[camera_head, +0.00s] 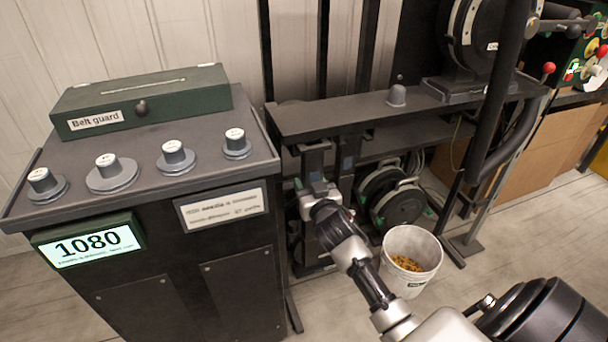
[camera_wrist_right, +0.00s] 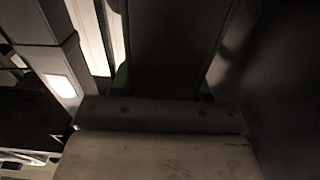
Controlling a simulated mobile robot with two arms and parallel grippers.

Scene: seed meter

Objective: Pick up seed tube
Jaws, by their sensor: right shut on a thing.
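My right gripper (camera_head: 317,187) reaches in from the lower right, under the dark shelf, beside the black upright parts. In the right wrist view a dark, straight-sided piece (camera_wrist_right: 178,55) stands right in front of the gripper, and the gripper is shut on it. It appears to be the seed tube, but the picture is too dark to show its ends or the fingertips clearly. In the head view my gripper and the shelf hide most of it. My left gripper is not in view.
A dark shelf (camera_head: 385,118) with a small grey cap (camera_head: 397,95) hangs over my gripper. Black round discs (camera_head: 397,202) and a white bucket (camera_head: 411,251) of yellow-brown seed stand close to my arm. A console (camera_head: 225,260) with several knobs stands left.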

